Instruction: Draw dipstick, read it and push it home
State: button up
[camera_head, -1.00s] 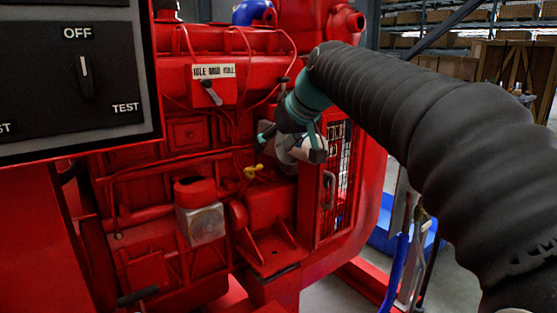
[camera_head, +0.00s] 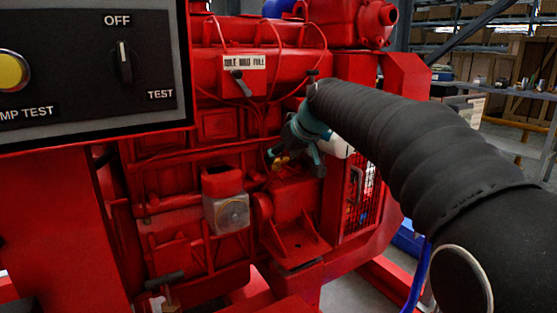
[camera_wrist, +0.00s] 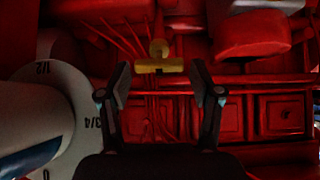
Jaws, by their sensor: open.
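The yellow T-shaped handle (camera_wrist: 158,65), likely the dipstick's, shows in the wrist view just beyond and between my two fingertips. My gripper (camera_wrist: 160,82) is open, with a finger on each side of the handle's line, and nothing is held. In the head view, the yellow handle (camera_head: 280,161) is small beside the lower fingers of my gripper (camera_head: 295,162), partly hidden by them. The stick below the handle is not visible. Whether the fingers touch the handle cannot be told.
A pale round dial (camera_wrist: 72,85) marked 0, 1/2 and 3/4 is close on the left in the wrist view. Red engine (camera_head: 225,120) parts and pipes surround the handle. A black control panel (camera_head: 85,75) fills the upper left. A barred guard (camera_head: 358,200) stands right of the gripper.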

jog(key=shift+x, duration=0.9)
grip_shut()
jog(key=w+r+p+v, duration=0.1)
jog(key=p+v, duration=0.2)
jog(key=v, duration=0.7)
jog(key=shift+s+a+r, duration=0.2)
jog(key=shift+s+r, duration=0.05)
jog(key=shift+r, duration=0.1)
grip_release()
